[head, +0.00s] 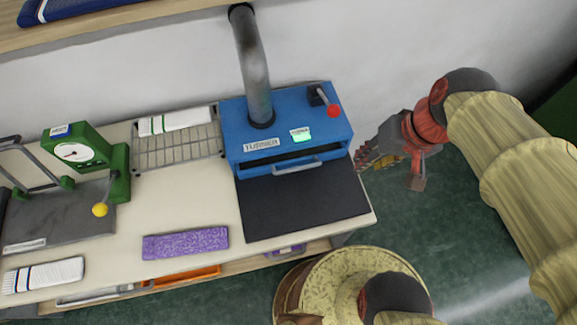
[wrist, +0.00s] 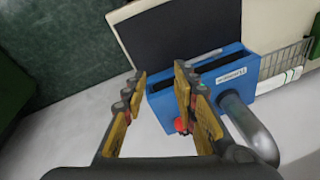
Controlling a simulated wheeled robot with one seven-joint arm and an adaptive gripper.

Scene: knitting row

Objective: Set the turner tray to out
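The turner (head: 238,128) is a blue box labelled TURNER with a grey pipe rising from its top. Its tray shows as a grey bar handle (head: 297,166) close against the front face, under a dark slot. A red-knobbed lever (head: 332,110) stands on its right side. My gripper (head: 368,159) is to the right of the turner, past the table's edge, apart from it. In the wrist view my gripper (wrist: 160,76) is open and empty, with the turner (wrist: 212,80) beyond the fingers. The red knob (wrist: 181,126) is partly hidden by a finger.
A bare dark mat (head: 300,208) lies in front of the turner. A wire rack with a white cloth (head: 175,120) stands at its left, then a green dial device (head: 90,155). A purple folded cloth (head: 185,243) lies near the front edge. Floor is clear at right.

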